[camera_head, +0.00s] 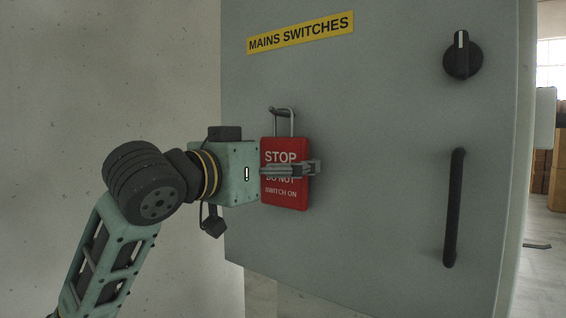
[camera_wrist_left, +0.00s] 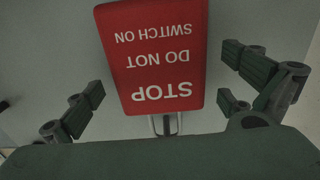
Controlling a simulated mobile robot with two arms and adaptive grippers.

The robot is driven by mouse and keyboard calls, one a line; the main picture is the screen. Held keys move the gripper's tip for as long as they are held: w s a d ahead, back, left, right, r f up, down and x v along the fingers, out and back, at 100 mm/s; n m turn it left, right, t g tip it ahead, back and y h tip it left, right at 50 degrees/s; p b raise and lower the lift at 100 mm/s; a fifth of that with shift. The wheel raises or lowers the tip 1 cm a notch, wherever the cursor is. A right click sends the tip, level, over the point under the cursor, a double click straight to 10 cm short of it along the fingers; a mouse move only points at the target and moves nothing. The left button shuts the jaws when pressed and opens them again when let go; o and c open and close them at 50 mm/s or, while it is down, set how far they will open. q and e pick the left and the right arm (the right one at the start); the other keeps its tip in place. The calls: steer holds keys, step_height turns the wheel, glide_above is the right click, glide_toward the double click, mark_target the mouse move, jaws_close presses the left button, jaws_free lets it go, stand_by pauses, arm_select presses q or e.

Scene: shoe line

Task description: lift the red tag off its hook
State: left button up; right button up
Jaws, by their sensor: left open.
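A red tag (camera_head: 285,194) with white "STOP DO NOT SWITCH ON" lettering hangs by a metal loop from a hook (camera_head: 283,112) on the grey cabinet door. My left gripper (camera_head: 312,168) is in front of the tag and hides part of its middle in the head view. In the left wrist view the tag (camera_wrist_left: 155,50) appears upside down, between the open left fingers (camera_wrist_left: 165,102), with a gap on each side. The loop shows below the tag there, partly cut off by the gripper body. My right gripper is in neither view.
The grey cabinet (camera_head: 380,120) carries a yellow "MAINS SWITCHES" label (camera_head: 300,32), a black rotary knob (camera_head: 462,58) and a long black handle (camera_head: 454,207) to the right of the tag. Brown boxes (camera_head: 557,170) stand beyond the cabinet's right edge. A bare wall is at the left.

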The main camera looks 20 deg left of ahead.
arm_select(q)
steer(key=shift+w+d+f, duration=0.1)
steer(key=shift+w+d, duration=0.15)
steer(key=shift+w, duration=0.25)
steer(key=c, duration=1.3)
